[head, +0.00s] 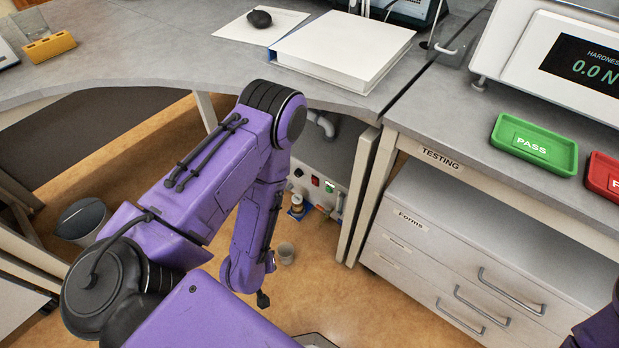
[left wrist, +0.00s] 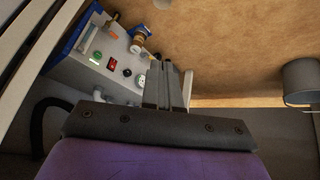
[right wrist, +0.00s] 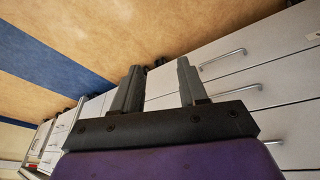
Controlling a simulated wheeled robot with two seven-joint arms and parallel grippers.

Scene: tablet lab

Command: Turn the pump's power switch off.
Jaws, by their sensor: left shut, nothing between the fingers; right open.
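The pump (head: 323,198) is a light box with a front panel, low under the bench. Which way the switch is tipped is too small to tell. My left gripper is shut and empty. My right gripper (right wrist: 159,68) is open and empty, facing floor and drawers.
A bench leg (head: 362,190) and the drawer unit (head: 480,260) stand right of the pump. Brass fittings (left wrist: 140,36) stick out of the panel. Open floor lies in front.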

